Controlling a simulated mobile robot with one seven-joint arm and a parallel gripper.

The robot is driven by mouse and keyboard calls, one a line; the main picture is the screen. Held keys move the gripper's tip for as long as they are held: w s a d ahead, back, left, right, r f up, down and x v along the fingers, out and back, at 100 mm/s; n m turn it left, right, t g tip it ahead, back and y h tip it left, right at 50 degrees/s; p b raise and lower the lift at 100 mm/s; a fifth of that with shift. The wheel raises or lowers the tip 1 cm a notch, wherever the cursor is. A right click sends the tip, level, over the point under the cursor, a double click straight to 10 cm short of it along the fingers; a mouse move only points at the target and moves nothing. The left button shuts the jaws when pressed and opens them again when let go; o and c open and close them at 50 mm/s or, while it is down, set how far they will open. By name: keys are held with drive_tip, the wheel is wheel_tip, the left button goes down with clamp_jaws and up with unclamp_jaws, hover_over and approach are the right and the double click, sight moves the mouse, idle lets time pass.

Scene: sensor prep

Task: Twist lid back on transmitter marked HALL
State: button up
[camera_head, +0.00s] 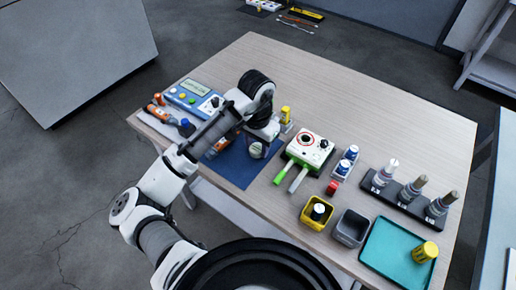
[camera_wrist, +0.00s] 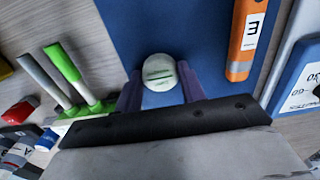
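A round pale piece with a dark line across its face (camera_wrist: 160,72) is between my gripper's fingertips (camera_wrist: 160,80), which meet it on both sides, over the blue mat. In the head view the pale piece (camera_head: 256,151) shows just below my gripper (camera_head: 262,135); whether it touches the mat is unclear. I cannot tell if it is the lid or a lidded body. Three grey transmitters stand upright in a black rack (camera_head: 405,203) at the right: one with a pale tip (camera_head: 383,177), two with brownish tops (camera_head: 412,190) (camera_head: 440,206). Their labels are too small to read.
On the blue mat (camera_wrist: 200,20) lies an orange tool marked E (camera_wrist: 248,38). A blue meter (camera_head: 193,98) is at the left. A white box (camera_head: 310,148), green-handled tool (camera_head: 286,171), yellow bin (camera_head: 308,222), grey bin (camera_head: 351,228) and teal tray (camera_head: 385,258) stand rightward. The far table is clear.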

drive_tip(key=shift+c, duration=0.4)
drive_tip(key=shift+r+p, duration=2.3)
drive_tip(key=shift+r, duration=0.25)
drive_tip(key=shift+w+d+r, duration=0.1)
drive_tip(key=shift+d, duration=0.3)
drive_tip(key=shift+w+d+r+b, duration=0.2)
drive_tip(key=shift+d+b, duration=0.75)
drive_tip(key=shift+d, duration=1.2)
drive_tip(key=shift+w+d+r+b, duration=0.2)
drive_tip(key=shift+d+b, duration=0.8)
drive_tip(key=shift+d, duration=1.1)
drive_tip(key=shift+w+d+r+b, duration=0.2)
drive_tip(key=shift+d+b, duration=0.75)
drive_tip(key=shift+d, duration=1.2)
